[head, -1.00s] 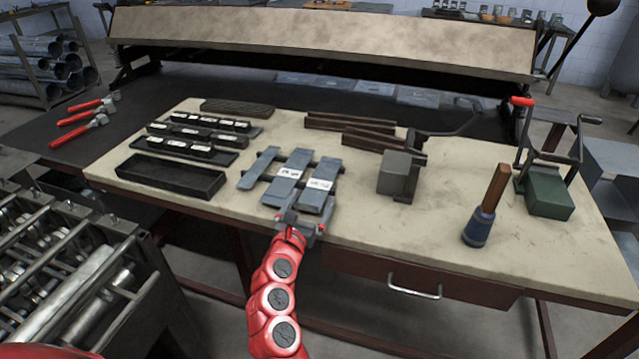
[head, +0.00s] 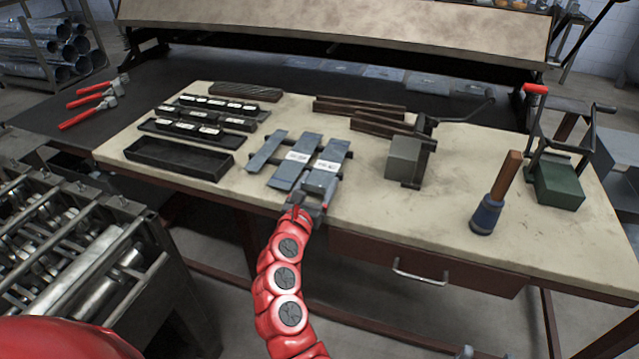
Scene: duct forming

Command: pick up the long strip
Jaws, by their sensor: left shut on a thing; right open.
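Three grey metal strips lie side by side across dark supports on the bench: a narrow left strip (head: 267,150), a middle strip with a white label (head: 291,170), and a right strip with a white label (head: 333,152). Which one is the long strip is hard to tell from their lengths. My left gripper (head: 314,196) is at the near end of the right strip, shut on it. The strip still appears to lie level with the others. The fingertips are small and partly hidden by the gripper body. My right gripper is not in view.
On the bench, an empty black tray (head: 150,152) and racks of labelled black blocks (head: 208,120) stand left. Dark bars (head: 360,108), a grey block (head: 403,158), a wooden-handled tool (head: 487,215) and a green-based device (head: 560,187) stand right. The front centre-right is clear.

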